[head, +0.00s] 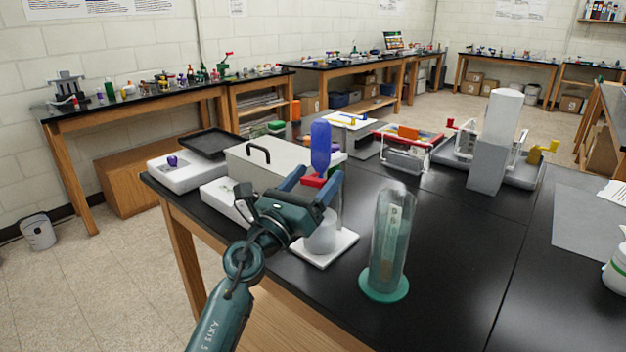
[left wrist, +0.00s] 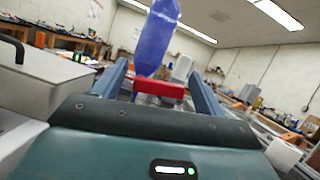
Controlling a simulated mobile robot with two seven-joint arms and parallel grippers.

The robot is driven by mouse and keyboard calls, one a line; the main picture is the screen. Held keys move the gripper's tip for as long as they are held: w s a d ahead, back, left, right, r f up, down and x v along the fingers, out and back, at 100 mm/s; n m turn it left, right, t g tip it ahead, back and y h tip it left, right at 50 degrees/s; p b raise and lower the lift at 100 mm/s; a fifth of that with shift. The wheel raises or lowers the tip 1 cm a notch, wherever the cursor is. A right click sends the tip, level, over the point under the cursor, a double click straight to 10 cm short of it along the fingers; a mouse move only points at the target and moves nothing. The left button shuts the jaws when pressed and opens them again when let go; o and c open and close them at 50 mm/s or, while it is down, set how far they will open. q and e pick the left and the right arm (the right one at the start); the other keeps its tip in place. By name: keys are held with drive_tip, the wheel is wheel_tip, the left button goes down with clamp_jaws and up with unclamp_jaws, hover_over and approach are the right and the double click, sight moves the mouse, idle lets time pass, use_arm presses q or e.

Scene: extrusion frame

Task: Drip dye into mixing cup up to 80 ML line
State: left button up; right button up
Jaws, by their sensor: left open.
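A blue dye reservoir (head: 320,143) stands upright above a red tap piece (head: 313,180) on a stand with a white base (head: 340,247). A whitish cup (head: 322,238) sits on that base under the tap, partly hidden by my gripper; its level and lines cannot be read. My left gripper (head: 312,184) is open at the red piece. In the left wrist view the red piece (left wrist: 158,88) shows between the two blue fingers of my left gripper (left wrist: 160,78), with the blue reservoir (left wrist: 157,38) above it. Contact cannot be told. My right gripper is not in view.
A tall clear cylinder with a teal foot (head: 385,289) stands just right of the stand. A grey case (head: 262,158) with a black handle is close behind my left gripper. A pale upright block (head: 489,165) stands farther back. The black tabletop right of the cylinder is clear.

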use_arm(q)
drive_tip(key=shift+c, duration=0.3)
drive_tip(key=c, duration=0.9)
drive_tip(key=n+p, duration=0.1)
drive_tip(key=p, duration=0.1)
drive_tip(key=shift+r+n+y+p, duration=0.3)
drive_tip(key=shift+r+n+y, duration=0.05)
drive_tip(key=shift+n+y, duration=0.05)
drive_tip(key=shift+a+r+n+t+y+p, duration=0.15)
drive_tip(key=shift+n+t+y+p, duration=0.3)
drive_tip(key=shift+n+p, duration=0.55)
drive_tip(key=n+y+p, duration=0.1)
drive_tip(key=n+p, duration=0.1)
drive_tip(key=p, duration=0.1)
drive_tip(key=shift+w+a+r+n+y, duration=0.1)
drive_tip(key=shift+w+r+n+y, duration=0.05)
drive_tip(key=shift+n+y, duration=0.25)
drive_tip(key=shift+w+a+n+y+p, duration=0.1)
drive_tip(key=shift+n+y+p, duration=0.45)
drive_tip(key=shift+n+p, duration=0.55)
drive_tip(key=shift+n, duration=0.3)
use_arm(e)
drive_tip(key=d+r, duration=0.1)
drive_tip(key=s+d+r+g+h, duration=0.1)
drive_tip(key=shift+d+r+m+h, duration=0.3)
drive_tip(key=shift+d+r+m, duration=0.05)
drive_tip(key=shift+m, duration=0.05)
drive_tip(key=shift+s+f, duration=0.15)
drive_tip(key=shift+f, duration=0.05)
